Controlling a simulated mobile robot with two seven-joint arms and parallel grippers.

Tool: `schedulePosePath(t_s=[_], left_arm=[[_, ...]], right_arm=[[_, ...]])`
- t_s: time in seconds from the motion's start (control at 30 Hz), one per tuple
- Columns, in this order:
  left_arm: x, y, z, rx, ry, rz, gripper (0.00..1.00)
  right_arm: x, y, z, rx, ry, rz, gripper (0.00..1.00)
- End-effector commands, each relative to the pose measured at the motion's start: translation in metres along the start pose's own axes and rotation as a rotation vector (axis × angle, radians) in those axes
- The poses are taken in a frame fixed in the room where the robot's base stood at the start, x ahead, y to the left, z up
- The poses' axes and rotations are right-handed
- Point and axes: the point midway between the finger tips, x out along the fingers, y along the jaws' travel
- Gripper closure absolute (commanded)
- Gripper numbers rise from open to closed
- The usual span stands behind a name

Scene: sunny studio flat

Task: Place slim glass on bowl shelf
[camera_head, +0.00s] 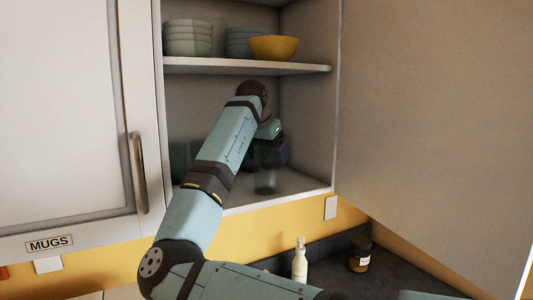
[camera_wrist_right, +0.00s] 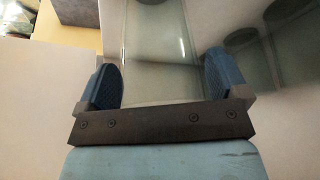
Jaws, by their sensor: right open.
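The slim glass (camera_head: 265,182) is clear and stands upright on the lower shelf of the open cabinet, near its front edge. My right gripper (camera_head: 268,152) reaches into the lower compartment and hides the upper part of the glass. In the right wrist view the blue fingers (camera_wrist_right: 163,80) are open, one on each side of the clear glass (camera_wrist_right: 158,40), with no firm hold visible. The bowl shelf (camera_head: 245,66) is the upper board and carries stacked bowls and a yellow bowl (camera_head: 274,47). My left gripper is out of view.
Pale bowls (camera_head: 188,38) fill the bowl shelf's left side; its right end is bare. Dark glassware (camera_head: 180,158) stands at the lower left. The open cabinet door (camera_head: 430,110) is on the right. A white bottle (camera_head: 300,262) and a jar (camera_head: 361,254) stand on the counter below.

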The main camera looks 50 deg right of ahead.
Motion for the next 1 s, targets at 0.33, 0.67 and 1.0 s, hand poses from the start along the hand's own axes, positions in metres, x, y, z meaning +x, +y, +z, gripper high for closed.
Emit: schedulePosePath(t_s=[0.33, 0.67, 1.0], left_arm=[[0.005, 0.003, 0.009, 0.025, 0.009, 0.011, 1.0], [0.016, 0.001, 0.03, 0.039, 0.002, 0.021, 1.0], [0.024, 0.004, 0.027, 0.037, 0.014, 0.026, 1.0]], right_arm=[[-0.018, -0.001, 0.014, -0.001, 0.0, -0.001, 0.08], [-0.049, 0.0, 0.081, -0.002, 0.0, -0.003, 0.08], [-0.065, 0.001, 0.108, 0.001, -0.001, -0.001, 0.08]])
